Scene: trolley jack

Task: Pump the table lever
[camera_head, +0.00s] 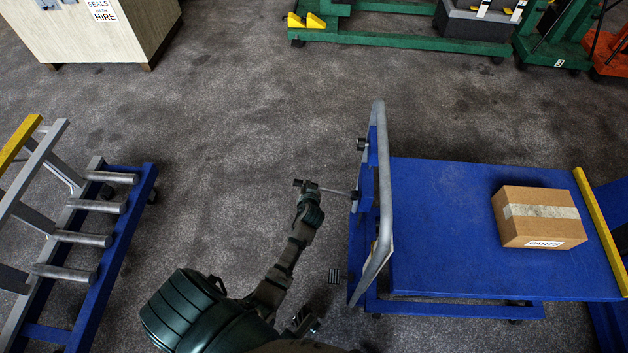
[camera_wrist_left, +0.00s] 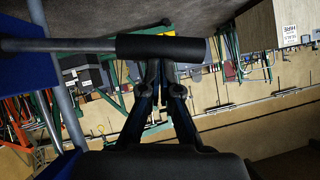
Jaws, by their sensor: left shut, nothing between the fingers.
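The blue lift table (camera_head: 440,230) stands at the right with a grey tubular push handle (camera_head: 384,190) on its left side. The table lever is a thin grey rod (camera_head: 338,192) that sticks out leftward from behind the handle. Its black cylindrical grip (camera_wrist_left: 160,47) lies across the top middle of the wrist view, with the rod (camera_wrist_left: 60,45) running left. My left gripper (camera_head: 308,191) is at the lever's outer end. In the wrist view its fingers (camera_wrist_left: 160,72) are together and empty, with their tips at the grip's lower edge. I cannot tell whether they touch it.
A cardboard parts box (camera_head: 540,217) sits on the table top, near a yellow edge bar (camera_head: 600,228). A black pedal (camera_head: 334,276) is low at the table's left. A blue-based rack with grey bars (camera_head: 95,240) stands at the left. The floor between is clear.

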